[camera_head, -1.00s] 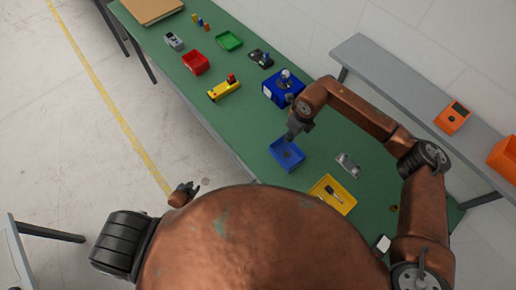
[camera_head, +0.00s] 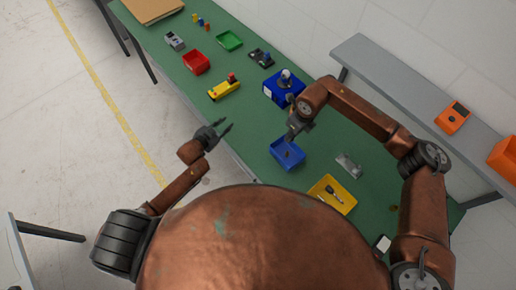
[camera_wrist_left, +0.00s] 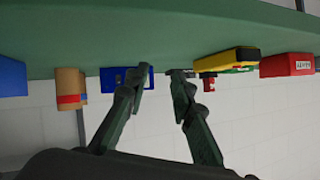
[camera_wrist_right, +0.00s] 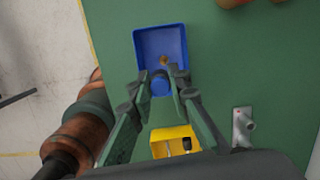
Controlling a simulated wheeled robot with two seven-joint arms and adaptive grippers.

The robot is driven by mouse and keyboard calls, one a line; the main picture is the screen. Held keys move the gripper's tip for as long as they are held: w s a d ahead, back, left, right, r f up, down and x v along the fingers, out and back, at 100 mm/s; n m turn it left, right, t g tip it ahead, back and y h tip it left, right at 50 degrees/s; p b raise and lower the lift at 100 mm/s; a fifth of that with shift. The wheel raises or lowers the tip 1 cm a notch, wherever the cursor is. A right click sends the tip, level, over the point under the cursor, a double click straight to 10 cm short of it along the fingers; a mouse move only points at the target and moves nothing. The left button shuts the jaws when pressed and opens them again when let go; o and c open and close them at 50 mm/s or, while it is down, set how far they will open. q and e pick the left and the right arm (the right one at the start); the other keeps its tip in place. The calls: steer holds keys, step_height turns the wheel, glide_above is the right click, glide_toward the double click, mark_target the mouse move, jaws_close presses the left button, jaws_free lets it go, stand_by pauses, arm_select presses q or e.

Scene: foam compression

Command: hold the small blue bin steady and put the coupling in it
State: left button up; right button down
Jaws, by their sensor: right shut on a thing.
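The small blue bin (camera_head: 288,155) sits on the green table; it also shows in the right wrist view (camera_wrist_right: 142,45). In the head view the right gripper (camera_head: 291,137) is at the bin's far edge and hides the coupling. My left gripper (camera_head: 225,129) is open and empty near the table's front edge, left of the bin.
A yellow tray (camera_head: 346,207) holding a dark-handled tool and a grey metal part (camera_head: 348,165) lie right of the bin. A larger blue box (camera_head: 270,91) stands behind it. A yellow-and-red device (camera_head: 222,91) and a red bin (camera_head: 197,68) are further left.

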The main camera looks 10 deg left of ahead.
mark_target(278, 140)
arm_select(q)
steer(key=s+d+r+g+h, duration=0.1)
steer(key=s+d+r+h, duration=0.1)
steer(key=s+d, duration=0.5)
steer(key=s+d+r+g+h, duration=0.1)
steer(key=s+d+r+h, duration=0.15)
steer(key=d, duration=0.85)
steer(key=x, duration=1.1)
steer(key=shift+d+f, duration=0.15)
steer(key=shift+d, duration=0.35)
steer(key=shift+t+h, duration=0.25)
steer(key=shift+t, duration=0.05)
steer(key=shift+c, duration=0.5)
jaws_close()
